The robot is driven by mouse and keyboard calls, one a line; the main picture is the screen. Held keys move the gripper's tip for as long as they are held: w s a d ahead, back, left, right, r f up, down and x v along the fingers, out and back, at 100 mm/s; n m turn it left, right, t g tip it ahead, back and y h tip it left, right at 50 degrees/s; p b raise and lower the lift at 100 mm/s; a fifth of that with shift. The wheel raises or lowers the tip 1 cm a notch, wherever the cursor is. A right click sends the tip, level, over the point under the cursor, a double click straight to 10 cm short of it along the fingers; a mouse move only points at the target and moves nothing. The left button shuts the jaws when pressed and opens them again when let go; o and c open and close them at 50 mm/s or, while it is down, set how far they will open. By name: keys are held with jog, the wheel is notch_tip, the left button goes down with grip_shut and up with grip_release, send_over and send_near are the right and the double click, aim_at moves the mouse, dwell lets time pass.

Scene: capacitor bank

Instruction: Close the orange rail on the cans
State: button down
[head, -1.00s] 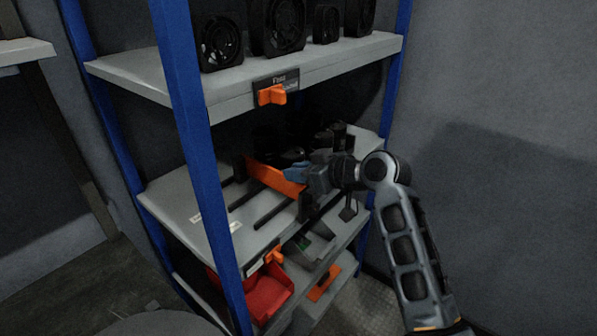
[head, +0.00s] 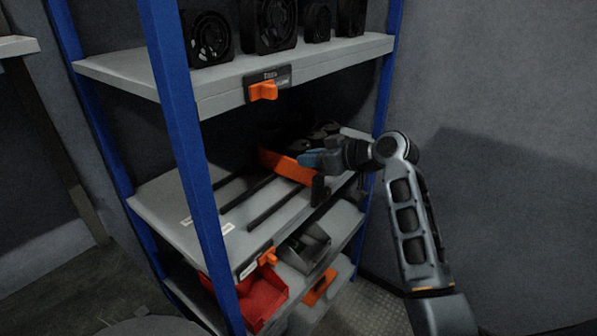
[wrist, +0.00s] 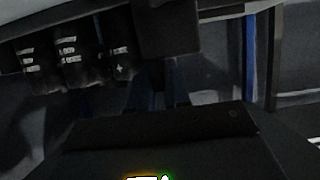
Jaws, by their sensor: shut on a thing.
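The orange rail (head: 287,165) lies across the dark slots of the middle shelf, toward its back right. Dark cans stand right behind it in shadow in the head view (head: 322,132); in the wrist view several black cans (wrist: 68,55) with white markings show at upper left. My gripper (head: 312,160) is at the right part of the rail, with its blue fingers shut on it. In the wrist view the dark blue fingers (wrist: 158,90) show dimly, and their grip on the rail is too dark to make out.
Blue uprights (head: 180,120) frame the shelves. The upper shelf (head: 225,88) holds several black fans (head: 268,22) and an orange tab (head: 263,91) on its edge. The middle shelf's front left (head: 165,195) is bare. Red and grey bins (head: 262,297) stand below. A grey wall is at right.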

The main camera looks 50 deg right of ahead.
jog(key=shift+d, duration=0.35)
jog(key=c, duration=1.2)
grip_release()
jog(key=shift+o, duration=0.2)
jog(key=v, duration=0.7)
jog(key=shift+s, duration=0.35)
jog(key=shift+r, duration=0.15)
